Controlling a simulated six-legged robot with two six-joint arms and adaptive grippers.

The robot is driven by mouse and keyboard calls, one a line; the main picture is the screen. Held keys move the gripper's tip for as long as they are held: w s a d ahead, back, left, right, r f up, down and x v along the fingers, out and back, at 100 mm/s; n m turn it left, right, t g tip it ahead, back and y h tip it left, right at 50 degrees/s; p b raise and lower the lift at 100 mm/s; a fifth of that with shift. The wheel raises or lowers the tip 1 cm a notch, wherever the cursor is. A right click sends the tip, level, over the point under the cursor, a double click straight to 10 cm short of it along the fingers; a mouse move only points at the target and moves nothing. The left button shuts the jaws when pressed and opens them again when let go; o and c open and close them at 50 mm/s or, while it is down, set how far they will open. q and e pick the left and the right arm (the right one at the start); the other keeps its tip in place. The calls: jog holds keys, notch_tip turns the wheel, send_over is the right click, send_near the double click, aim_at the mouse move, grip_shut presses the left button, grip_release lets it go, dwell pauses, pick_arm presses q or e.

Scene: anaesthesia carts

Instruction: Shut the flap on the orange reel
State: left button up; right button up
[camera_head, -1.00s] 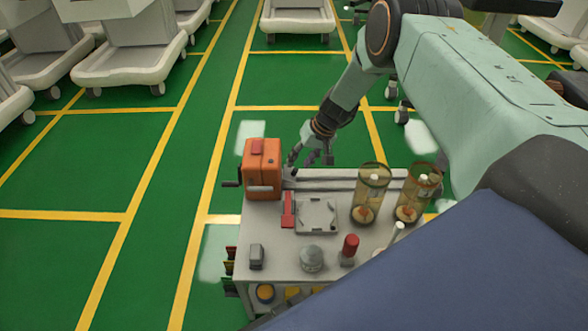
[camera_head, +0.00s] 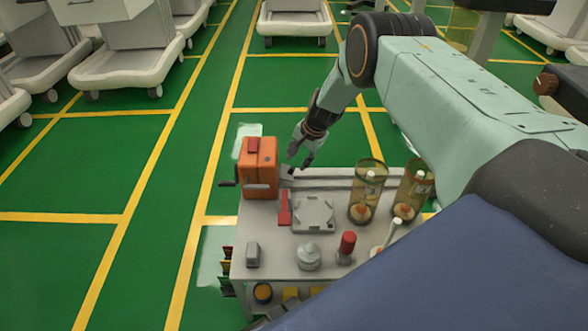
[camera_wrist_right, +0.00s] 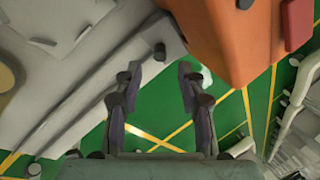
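The orange reel (camera_head: 258,168) is an upright orange box at the back left corner of the cart top, with a dark crank on its left side. It also shows large at the top of the right wrist view (camera_wrist_right: 235,35). A grey plate (camera_wrist_right: 150,35) with a dark knob lies beside the reel there; it may be the flap, but I cannot tell for sure. My right gripper (camera_head: 301,156) is just right of the reel, above the cart's back edge. Its fingers (camera_wrist_right: 160,82) are apart and empty, with no clear contact. My left gripper is out of view.
The cart top (camera_head: 275,232) also holds a red lever (camera_head: 285,207), a grey square plate (camera_head: 313,215), two amber clear cylinders (camera_head: 366,190), a grey knob (camera_head: 308,257) and a red-capped post (camera_head: 347,246). Green floor lies left. White carts (camera_head: 125,50) stand behind.

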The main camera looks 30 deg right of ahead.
aim_at(294, 167)
jog(key=shift+b+x, duration=1.05)
jog(key=shift+x, duration=1.3)
grip_shut()
